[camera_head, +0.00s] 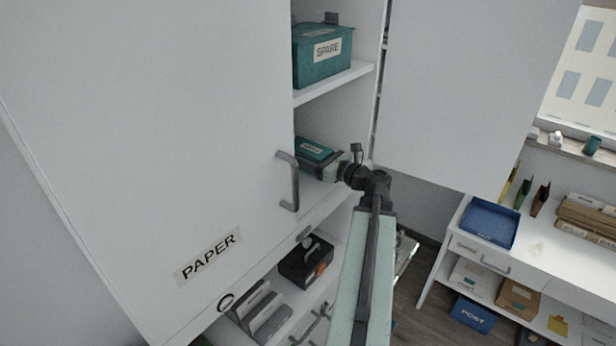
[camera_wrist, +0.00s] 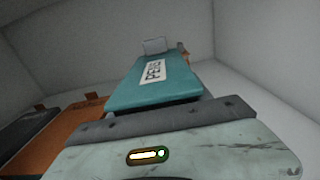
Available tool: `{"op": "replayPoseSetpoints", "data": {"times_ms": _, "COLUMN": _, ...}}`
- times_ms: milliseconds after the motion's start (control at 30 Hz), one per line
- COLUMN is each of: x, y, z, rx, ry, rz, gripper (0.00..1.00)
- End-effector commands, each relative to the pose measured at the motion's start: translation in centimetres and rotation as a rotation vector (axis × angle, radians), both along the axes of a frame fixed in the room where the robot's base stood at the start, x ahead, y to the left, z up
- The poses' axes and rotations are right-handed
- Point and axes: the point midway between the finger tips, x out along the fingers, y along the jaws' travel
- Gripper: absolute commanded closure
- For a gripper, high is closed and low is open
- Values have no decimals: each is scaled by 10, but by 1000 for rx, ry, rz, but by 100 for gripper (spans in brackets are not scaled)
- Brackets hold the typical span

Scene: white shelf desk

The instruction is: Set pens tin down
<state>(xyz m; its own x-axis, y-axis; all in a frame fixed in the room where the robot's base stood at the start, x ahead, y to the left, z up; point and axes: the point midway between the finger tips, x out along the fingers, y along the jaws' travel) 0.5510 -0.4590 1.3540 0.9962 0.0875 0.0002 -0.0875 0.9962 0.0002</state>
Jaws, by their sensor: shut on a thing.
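The pens tin is a teal box with a white PENS label (camera_wrist: 155,70). In the wrist view it lies straight ahead, just beyond my gripper's pale body. In the head view the tin (camera_head: 314,149) is inside the open cabinet, in the compartment below the SPARE box, partly hidden by the left door. My gripper (camera_head: 331,164) reaches in from the right and is shut on the tin's near end. The fingertips are mostly hidden. I cannot tell whether the tin's underside touches the shelf (camera_head: 318,192).
The teal SPARE box (camera_head: 322,55) stands on the shelf above. The PAPER door (camera_head: 150,130) is close on the left, with its handle (camera_head: 288,182) near my gripper. An orange box (camera_wrist: 70,135) and a dark one (camera_wrist: 28,132) sit left of the tin. Wall space shows on its right.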

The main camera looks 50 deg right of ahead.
Motion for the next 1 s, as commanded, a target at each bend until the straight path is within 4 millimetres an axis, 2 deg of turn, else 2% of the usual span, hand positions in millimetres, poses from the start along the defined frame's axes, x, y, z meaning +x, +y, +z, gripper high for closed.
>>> {"op": "replayPoseSetpoints", "data": {"times_ms": 100, "x": 0, "y": 0, "z": -3, "rx": 0, "ry": -1, "rz": 0, "gripper": 100}}
{"op": "replayPoseSetpoints", "data": {"times_ms": 333, "x": 0, "y": 0, "z": -40, "rx": 0, "ry": -1, "rz": 0, "gripper": 100}}
{"op": "replayPoseSetpoints", "data": {"times_ms": 567, "x": 0, "y": 0, "z": -35, "rx": 0, "ry": -1, "rz": -1, "gripper": 100}}
{"op": "replayPoseSetpoints", "data": {"times_ms": 700, "x": 0, "y": -1, "z": -40, "rx": 0, "ry": -1, "rz": -1, "gripper": 100}}
{"op": "replayPoseSetpoints", "data": {"times_ms": 733, "x": 0, "y": -1, "z": -39, "rx": 0, "ry": 0, "rz": -1, "gripper": 38}}
{"op": "replayPoseSetpoints", "data": {"times_ms": 800, "x": -1, "y": -1, "z": -38, "rx": 0, "ry": 0, "rz": -1, "gripper": 22}}
{"op": "replayPoseSetpoints", "data": {"times_ms": 1000, "x": -1, "y": -1, "z": -38, "rx": 0, "ry": 0, "rz": -1, "gripper": 22}}
